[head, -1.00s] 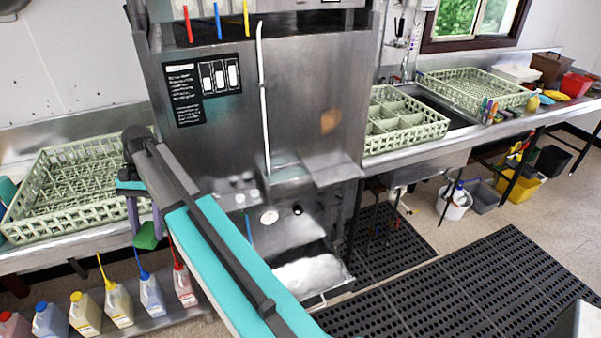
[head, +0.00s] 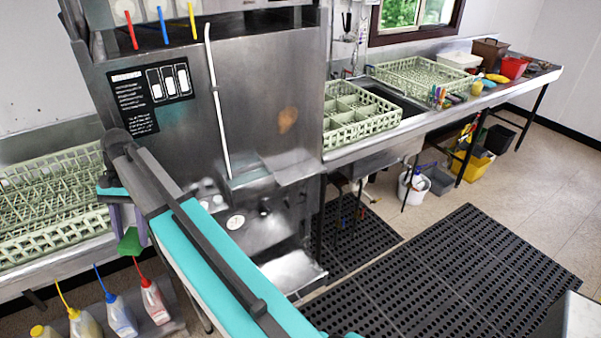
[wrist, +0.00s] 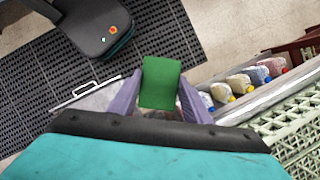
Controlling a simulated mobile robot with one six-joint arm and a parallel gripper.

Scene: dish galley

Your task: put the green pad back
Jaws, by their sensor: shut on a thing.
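The green pad (wrist: 161,82) is a small flat green block held between the two purple fingers of my gripper (wrist: 158,98) in the wrist view. In the head view the green pad (head: 130,241) hangs at the lower end of my gripper (head: 128,232), in front of the left counter's edge and above the bottles. My gripper is shut on it and touches nothing else that I can see. The place where the pad belongs cannot be made out in these views.
A green dish rack (head: 50,235) stands on the left counter, with several bottles (head: 120,315) below. The steel dishwasher (head: 265,110) is in the middle. Racks, a red tub (head: 513,67) and small items line the right counter. Black mats (head: 465,275) cover open floor.

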